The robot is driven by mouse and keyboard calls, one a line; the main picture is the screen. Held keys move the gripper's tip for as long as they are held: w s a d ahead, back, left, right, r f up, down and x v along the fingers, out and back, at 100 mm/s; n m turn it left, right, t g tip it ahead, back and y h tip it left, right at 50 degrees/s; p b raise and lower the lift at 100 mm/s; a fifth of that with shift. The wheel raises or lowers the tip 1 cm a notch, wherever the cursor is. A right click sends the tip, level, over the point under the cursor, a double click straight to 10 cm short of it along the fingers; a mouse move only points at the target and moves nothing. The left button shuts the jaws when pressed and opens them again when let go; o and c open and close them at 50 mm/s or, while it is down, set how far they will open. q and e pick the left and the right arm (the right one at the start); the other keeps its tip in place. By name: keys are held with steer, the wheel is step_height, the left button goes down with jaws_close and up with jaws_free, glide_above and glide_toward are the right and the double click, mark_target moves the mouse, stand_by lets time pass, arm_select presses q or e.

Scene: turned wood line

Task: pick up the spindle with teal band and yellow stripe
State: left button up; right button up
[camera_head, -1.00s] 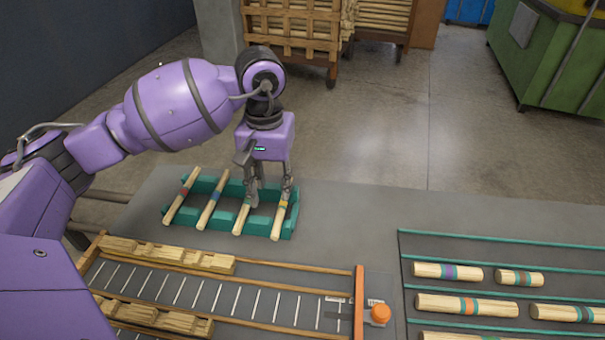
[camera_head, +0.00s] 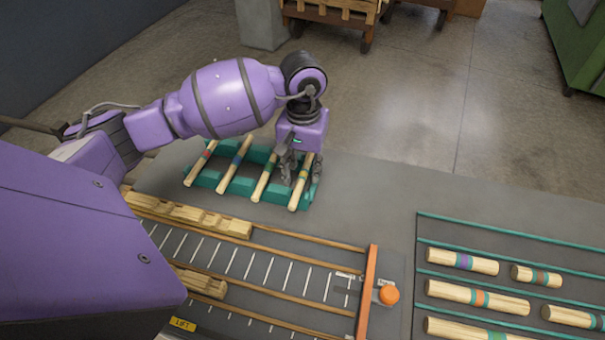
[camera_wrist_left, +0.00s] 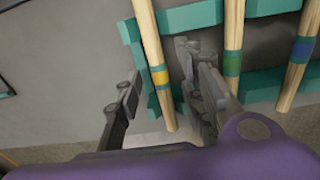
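The spindle with the yellow stripe (camera_head: 296,198) is the rightmost of the spindles lying across the teal rack (camera_head: 226,187). In the left wrist view the same spindle (camera_wrist_left: 150,45) shows its yellow stripe with a teal band beside it. My left gripper (camera_head: 301,175) is over the right end of the rack, pointing down. In the left wrist view its fingers (camera_wrist_left: 163,95) are open, one on each side of the spindle, with gaps visible. Whether the fingertips are low enough to straddle it fully is hard to tell. My right gripper is not in view.
Neighbouring spindles carry a green band (camera_head: 264,181), a blue band (camera_head: 234,163) and a red band (camera_head: 200,163). The green-banded one (camera_wrist_left: 232,62) lies just beyond one finger. A slatted conveyor with an orange end bar (camera_head: 367,295) is in front. More turned pieces (camera_head: 478,299) lie at right.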

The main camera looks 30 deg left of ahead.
arm_select(q)
steer(key=shift+c, duration=0.4)
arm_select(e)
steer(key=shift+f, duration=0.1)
arm_select(q)
jaws_close()
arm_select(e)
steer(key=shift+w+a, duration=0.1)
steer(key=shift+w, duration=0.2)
